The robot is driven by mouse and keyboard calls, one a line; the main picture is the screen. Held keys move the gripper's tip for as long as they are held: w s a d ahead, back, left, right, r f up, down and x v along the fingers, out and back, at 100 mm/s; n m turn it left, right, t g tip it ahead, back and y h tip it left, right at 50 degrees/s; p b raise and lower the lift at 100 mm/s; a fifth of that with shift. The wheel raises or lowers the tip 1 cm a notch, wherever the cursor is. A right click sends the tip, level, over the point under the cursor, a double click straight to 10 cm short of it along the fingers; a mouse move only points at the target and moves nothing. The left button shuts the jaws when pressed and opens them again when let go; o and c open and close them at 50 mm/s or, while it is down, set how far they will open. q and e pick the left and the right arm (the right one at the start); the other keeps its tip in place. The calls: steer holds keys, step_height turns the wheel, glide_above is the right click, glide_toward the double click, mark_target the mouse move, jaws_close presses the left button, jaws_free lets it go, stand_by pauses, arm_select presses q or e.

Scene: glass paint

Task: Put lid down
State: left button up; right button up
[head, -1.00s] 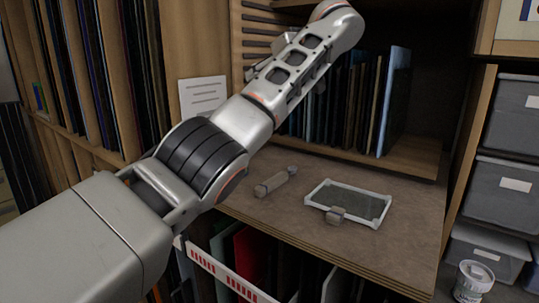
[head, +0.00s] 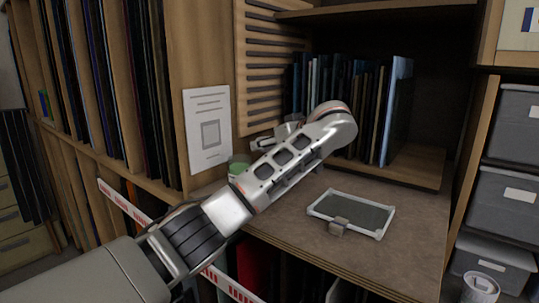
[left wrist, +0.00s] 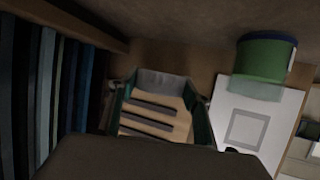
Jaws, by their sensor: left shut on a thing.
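My left gripper (head: 268,142) is raised above the back left of the worktop, in front of the slatted panel. In the left wrist view its fingers (left wrist: 162,95) frame the wooden slats, with a grey piece at their far end. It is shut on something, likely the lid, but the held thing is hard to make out. A green jar (head: 238,166) stands on the worktop below and left of the gripper, partly hidden by my arm. In the left wrist view the jar (left wrist: 262,60) is at the upper right, apart from the fingers. My right gripper is not in view.
Upright glass sheets (head: 375,110) stand at the back. A paper notice (head: 208,130) hangs at left. The worktop around the framed panel is clear.

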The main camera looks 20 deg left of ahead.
arm_select(q)
step_height(320, 180, down, 4)
steer(key=shift+r, duration=0.25)
steer(key=shift+f, duration=0.15)
steer(key=shift+f, duration=0.5)
steer(key=o, duration=1.1)
steer(key=shift+r, duration=0.1)
